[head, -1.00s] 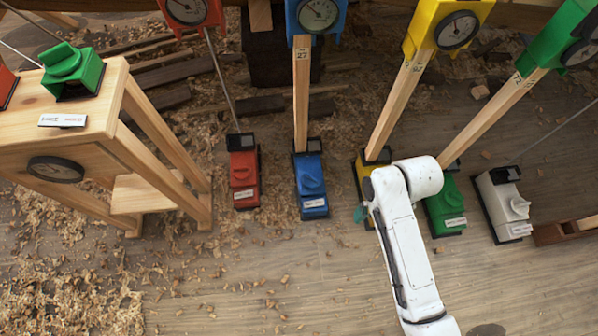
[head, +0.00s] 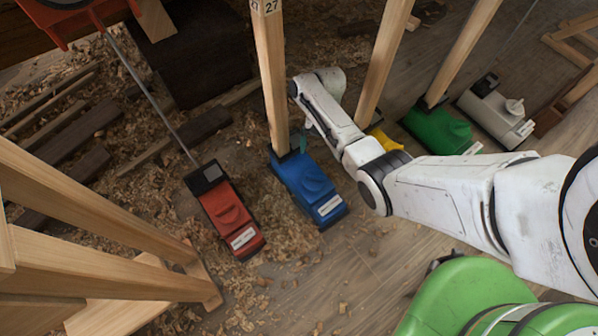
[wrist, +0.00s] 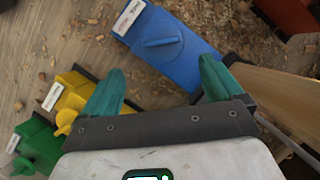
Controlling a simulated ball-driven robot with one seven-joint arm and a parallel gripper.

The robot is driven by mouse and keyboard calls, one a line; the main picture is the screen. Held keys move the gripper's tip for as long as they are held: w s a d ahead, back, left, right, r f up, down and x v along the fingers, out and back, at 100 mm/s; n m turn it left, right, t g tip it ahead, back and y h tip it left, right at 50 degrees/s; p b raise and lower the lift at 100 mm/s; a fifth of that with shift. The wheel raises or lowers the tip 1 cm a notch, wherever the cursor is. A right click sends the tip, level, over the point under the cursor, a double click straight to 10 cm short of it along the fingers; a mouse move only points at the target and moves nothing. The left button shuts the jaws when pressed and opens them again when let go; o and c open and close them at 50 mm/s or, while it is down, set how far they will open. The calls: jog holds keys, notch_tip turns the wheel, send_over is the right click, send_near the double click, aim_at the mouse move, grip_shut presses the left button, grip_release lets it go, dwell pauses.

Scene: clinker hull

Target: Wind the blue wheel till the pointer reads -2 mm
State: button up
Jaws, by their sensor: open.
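The blue box (head: 293,172) sits on the floor at the foot of a wooden post (head: 270,75) marked 27, with a white label on its near end. Its blue wheel (head: 315,181) is a low round knob with a raised bar across it. In the wrist view the wheel (wrist: 163,42) shows whole, just beyond my fingertips. My gripper (wrist: 161,66) has its teal fingers spread wide with nothing between them, apart from the wheel. In the head view only a bit of teal shows beside the post. The blue unit's dial and pointer are out of view.
A red box (head: 226,212) stands left of the blue one. Yellow (head: 384,141), green (head: 437,131) and white (head: 497,112) boxes stand to the right, with posts rising behind some. A wooden trestle (head: 110,225) fills the lower left. Shavings cover the floor.

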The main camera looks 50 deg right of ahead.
aim_at(315, 176)
jog(key=b+x, duration=0.2)
jog(key=x, duration=0.3)
jog(key=b+x, duration=0.3)
jog(key=x, duration=0.3)
jog(key=shift+w, duration=0.25)
jog(key=shift+c, duration=0.3)
jog(key=c, duration=1)
jog(key=shift+r+m, duration=0.15)
jog(key=shift+m, duration=0.15)
